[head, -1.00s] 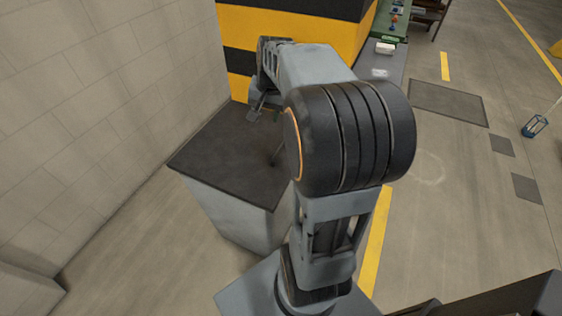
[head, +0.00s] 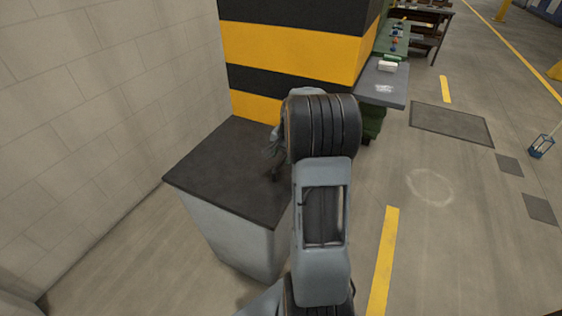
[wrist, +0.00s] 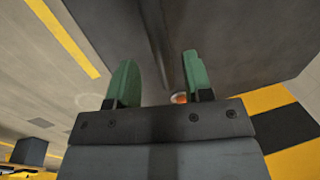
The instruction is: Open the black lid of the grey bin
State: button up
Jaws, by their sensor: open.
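The grey bin (head: 235,237) stands left of my arm in the head view. Its flat black lid (head: 215,170) lies closed on top. My gripper (head: 273,172) is over the lid's right part, partly hidden by my arm. In the wrist view my gripper (wrist: 160,82) has its two green fingers apart, with no held object visible between them. The dark lid surface (wrist: 250,35) fills the upper right there, with a dark bar-like edge (wrist: 153,30) beyond the fingers. I cannot tell whether the fingers touch the lid.
A pale block wall (head: 100,110) runs along the left. A yellow-and-black striped pillar (head: 290,50) stands right behind the bin. A grey-topped bench (head: 385,90) is beyond the pillar. The floor on the right is open, with a yellow line (head: 385,260).

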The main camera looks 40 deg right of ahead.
jog(key=shift+w+a+f, duration=0.1)
jog(key=shift+w+f, duration=0.05)
jog(key=shift+f, duration=0.55)
jog(key=shift+w+a+f, duration=0.1)
jog(key=shift+w+f, duration=0.05)
jog(key=shift+f, duration=0.55)
grip_shut()
